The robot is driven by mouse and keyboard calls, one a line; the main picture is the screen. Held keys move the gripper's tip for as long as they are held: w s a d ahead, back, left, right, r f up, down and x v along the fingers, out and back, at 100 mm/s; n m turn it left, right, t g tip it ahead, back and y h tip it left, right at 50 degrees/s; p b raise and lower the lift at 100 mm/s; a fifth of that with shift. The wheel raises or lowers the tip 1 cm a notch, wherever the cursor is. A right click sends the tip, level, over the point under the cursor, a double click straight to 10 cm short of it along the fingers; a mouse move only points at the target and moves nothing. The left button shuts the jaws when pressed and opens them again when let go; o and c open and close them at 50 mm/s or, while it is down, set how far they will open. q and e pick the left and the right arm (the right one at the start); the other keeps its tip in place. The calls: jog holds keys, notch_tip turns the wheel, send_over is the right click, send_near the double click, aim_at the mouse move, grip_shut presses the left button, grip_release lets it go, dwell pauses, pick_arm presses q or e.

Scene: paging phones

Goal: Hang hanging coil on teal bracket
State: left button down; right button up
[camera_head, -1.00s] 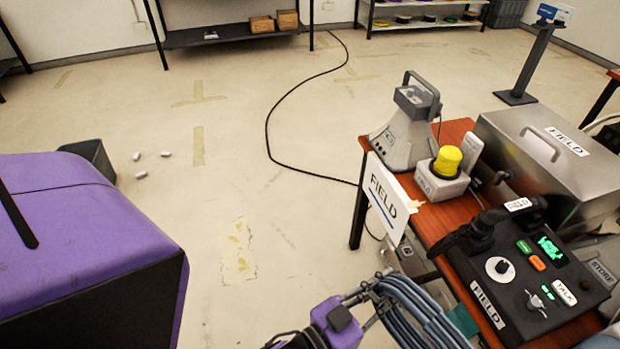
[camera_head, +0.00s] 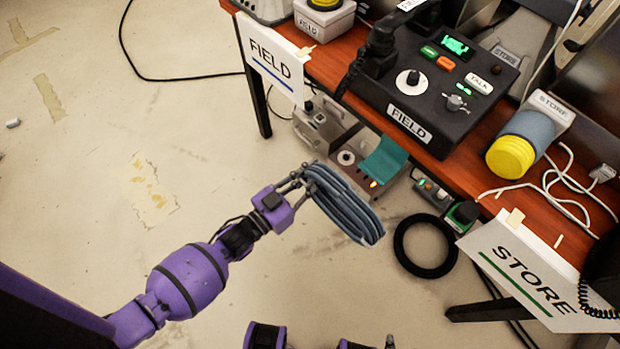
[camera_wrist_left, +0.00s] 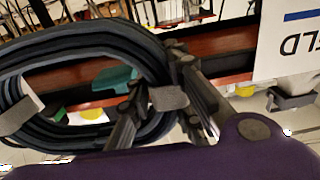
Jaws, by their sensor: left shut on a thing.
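My left gripper (camera_head: 300,180) is shut on the hanging coil (camera_head: 345,205), a bundle of blue-grey cable, and holds it by its upper left end. The coil hangs tilted in front of the red-brown table. The teal bracket (camera_head: 384,160) sits at the table's front edge, up and to the right of the coil; a gap shows between them in the head view. In the left wrist view the coil (camera_wrist_left: 85,45) fills the left side, and the teal bracket (camera_wrist_left: 113,80) shows through its loop.
A FIELD sign (camera_head: 272,62) and a STORE sign (camera_head: 525,275) hang off the table edge (camera_head: 470,205). A black ring (camera_head: 398,245) lies below the bracket. Grey equipment (camera_head: 325,125) stands under the table.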

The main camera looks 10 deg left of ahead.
pick_arm(q)
jog(key=f+b+x, duration=0.1)
jog(key=b+x, duration=0.4)
jog(key=x, duration=0.8)
jog(key=shift+f+b, duration=0.3)
jog(key=shift+f, duration=0.1)
pick_arm(e)
jog(key=shift+g, duration=0.3)
jog(key=shift+s+d+f, duration=0.1)
jog(key=shift+s+f, duration=0.05)
jog(key=shift+f, duration=0.75)
jog(key=shift+s+d+f, duration=0.1)
jog(key=shift+s+f, duration=0.1)
jog(key=shift+f, duration=0.65)
jog(key=shift+s+d+f, duration=0.1)
jog(key=shift+s+f, duration=0.05)
jog(key=shift+f, duration=0.75)
pick_arm(q)
jog(key=shift+w+d, duration=0.1)
jog(key=c, duration=1.5)
grip_release()
jog(key=v, duration=1.2)
